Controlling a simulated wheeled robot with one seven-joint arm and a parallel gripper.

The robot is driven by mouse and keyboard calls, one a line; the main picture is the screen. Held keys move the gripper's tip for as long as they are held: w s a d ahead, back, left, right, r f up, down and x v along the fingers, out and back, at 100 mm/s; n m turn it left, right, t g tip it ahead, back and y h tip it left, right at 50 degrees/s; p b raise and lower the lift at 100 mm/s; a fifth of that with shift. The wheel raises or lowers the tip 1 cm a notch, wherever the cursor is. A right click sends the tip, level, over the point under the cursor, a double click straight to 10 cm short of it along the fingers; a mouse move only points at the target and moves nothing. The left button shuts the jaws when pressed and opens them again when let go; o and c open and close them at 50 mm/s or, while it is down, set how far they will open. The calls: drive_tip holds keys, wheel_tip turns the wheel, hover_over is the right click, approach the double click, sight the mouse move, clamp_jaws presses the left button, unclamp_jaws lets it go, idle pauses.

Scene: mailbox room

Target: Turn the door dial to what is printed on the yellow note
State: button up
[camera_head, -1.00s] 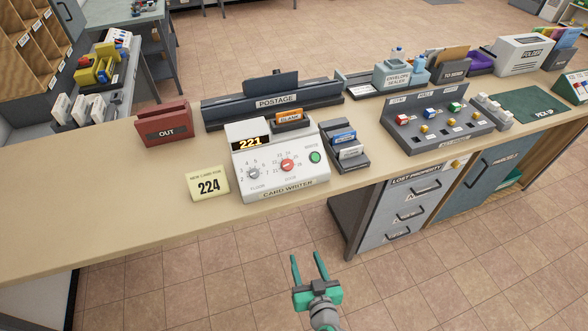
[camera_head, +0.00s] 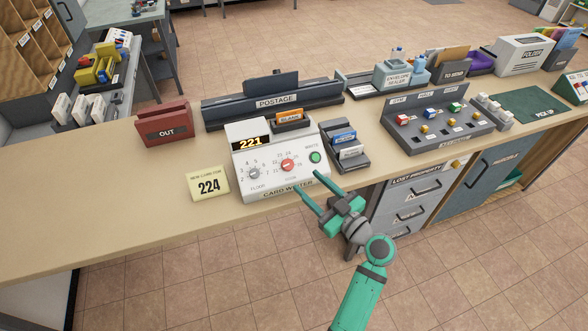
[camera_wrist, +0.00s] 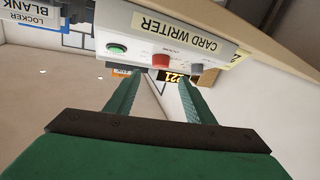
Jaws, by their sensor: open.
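The yellow note (camera_head: 208,184) stands on the counter left of the card writer and reads "NEW CARD FOR 224". The white card writer (camera_head: 246,187) shows 221 on its display (camera_head: 251,143). It has a grey floor dial (camera_head: 254,173), a red door dial (camera_head: 288,165) and a green write button (camera_head: 315,157). The red dial also shows in the wrist view (camera_wrist: 161,61), as does the green button (camera_wrist: 117,48). My gripper (camera_head: 308,184) is open and empty, just in front of the card writer's lower right front, apart from the dials.
A card holder (camera_head: 347,160) with blue and white cards stands close to the card writer's right. The postage rack (camera_head: 215,112) is behind it and the red OUT box (camera_head: 165,124) is behind to the left. The counter (camera_head: 110,200) is clear at left.

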sight(290, 166)
drive_tip(key=x, duration=0.8)
drive_tip(key=c, duration=1.1)
